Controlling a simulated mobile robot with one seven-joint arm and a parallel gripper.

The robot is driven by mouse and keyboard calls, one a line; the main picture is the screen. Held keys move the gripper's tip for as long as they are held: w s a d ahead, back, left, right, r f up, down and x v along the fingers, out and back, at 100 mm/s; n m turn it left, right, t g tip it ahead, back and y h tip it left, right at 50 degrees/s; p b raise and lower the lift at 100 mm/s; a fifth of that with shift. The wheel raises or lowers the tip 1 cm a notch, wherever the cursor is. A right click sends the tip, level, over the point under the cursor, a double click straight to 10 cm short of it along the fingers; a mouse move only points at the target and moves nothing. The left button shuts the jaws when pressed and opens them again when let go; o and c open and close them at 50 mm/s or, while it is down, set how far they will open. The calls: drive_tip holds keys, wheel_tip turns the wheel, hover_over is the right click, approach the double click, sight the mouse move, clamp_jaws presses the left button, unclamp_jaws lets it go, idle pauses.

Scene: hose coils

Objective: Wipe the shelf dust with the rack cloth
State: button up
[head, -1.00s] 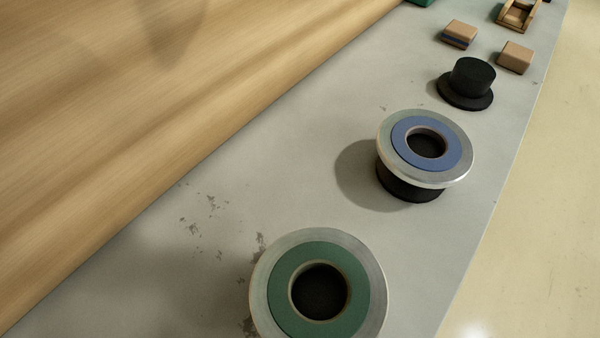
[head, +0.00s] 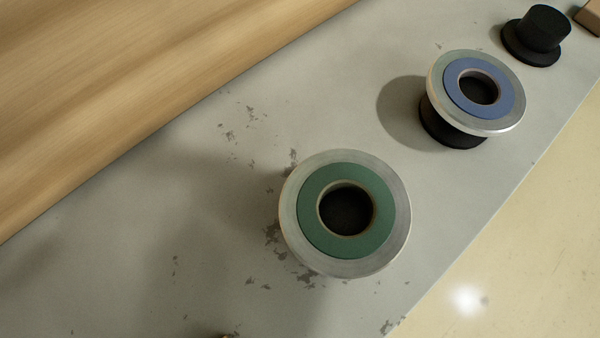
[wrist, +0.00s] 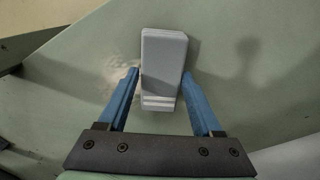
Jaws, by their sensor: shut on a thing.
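My gripper (wrist: 160,75) shows only in the wrist view, its two blue fingers shut on a grey folded cloth (wrist: 164,50) with pale stripes near its lower end. The cloth is held over a grey-green surface; I cannot tell whether it touches it. In the head view the grey shelf (head: 350,105) carries dark flakes of dust (head: 255,285). They lie around the green-topped coil, and a smaller scatter is further back on the left. Part of the dust is hidden by that coil.
A green-topped coil (head: 311,212) stands mid-shelf. A blue-topped coil (head: 509,97) on a black base and a black hat-shaped stand (head: 540,30) are behind it to the right. A wooden surface (head: 120,90) borders the shelf's left. The shelf's left front is clear of coils.

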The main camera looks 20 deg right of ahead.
drive_tip(key=shift+s+a+p, duration=0.25)
drive_tip(key=shift+s+a, duration=0.1)
drive_tip(key=shift+a, duration=0.35)
drive_tip(key=shift+s+a+p, duration=0.2)
drive_tip(key=shift+s+a, duration=0.1)
drive_tip(key=shift+a, duration=0.35)
drive_tip(key=shift+s+a+p, duration=0.25)
drive_tip(key=shift+s+a, duration=0.1)
drive_tip(key=shift+a, duration=0.35)
